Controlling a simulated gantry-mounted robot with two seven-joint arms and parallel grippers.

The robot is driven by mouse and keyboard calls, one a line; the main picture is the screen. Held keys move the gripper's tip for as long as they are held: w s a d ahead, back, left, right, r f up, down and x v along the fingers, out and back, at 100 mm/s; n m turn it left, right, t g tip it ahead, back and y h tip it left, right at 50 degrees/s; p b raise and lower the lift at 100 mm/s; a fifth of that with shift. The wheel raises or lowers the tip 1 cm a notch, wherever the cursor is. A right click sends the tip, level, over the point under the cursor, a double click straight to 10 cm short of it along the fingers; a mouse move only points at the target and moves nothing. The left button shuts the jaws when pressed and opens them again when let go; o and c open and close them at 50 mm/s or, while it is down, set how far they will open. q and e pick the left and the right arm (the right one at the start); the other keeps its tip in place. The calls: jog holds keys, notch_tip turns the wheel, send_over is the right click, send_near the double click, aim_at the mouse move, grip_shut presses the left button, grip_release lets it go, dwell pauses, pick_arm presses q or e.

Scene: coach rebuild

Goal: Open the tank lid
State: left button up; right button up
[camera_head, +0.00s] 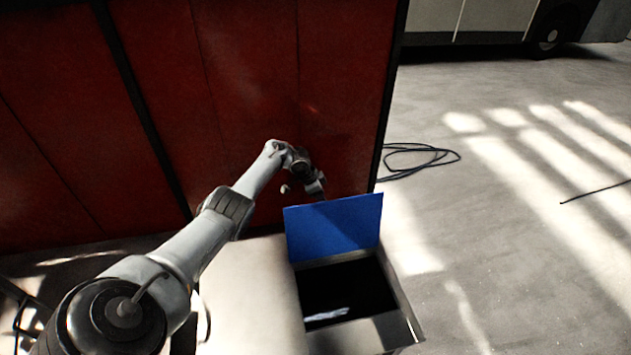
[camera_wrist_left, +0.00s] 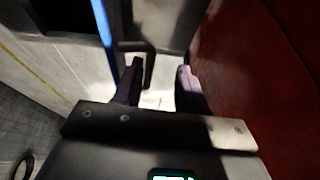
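The tank lid (camera_head: 335,228) is a blue panel standing raised, close to upright, at the back edge of the tank (camera_head: 403,318). The tank's dark opening (camera_head: 345,290) is uncovered. My left gripper (camera_head: 318,187) is behind the lid's top edge, next to the red wall. In the left wrist view, my left gripper (camera_wrist_left: 158,75) has its two fingers apart. A dark bent bar (camera_wrist_left: 149,64), perhaps a handle, shows close to the left finger; I cannot tell whether they touch. The lid's blue edge (camera_wrist_left: 103,22) is left of the fingers. My right gripper is out of view.
Red panels (camera_head: 250,80) rise directly behind the tank and the left arm. A pale flat surface (camera_head: 250,300) lies left of the opening. A dark cable (camera_head: 425,150) is coiled on the floor at right. The floor on the right is mostly free.

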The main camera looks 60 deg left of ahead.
pick_arm(q)
jog(key=v, duration=0.7)
jog(key=shift+a+r+p, duration=0.2)
jog(key=shift+a+p, duration=0.1)
jog(key=shift+p, duration=0.15)
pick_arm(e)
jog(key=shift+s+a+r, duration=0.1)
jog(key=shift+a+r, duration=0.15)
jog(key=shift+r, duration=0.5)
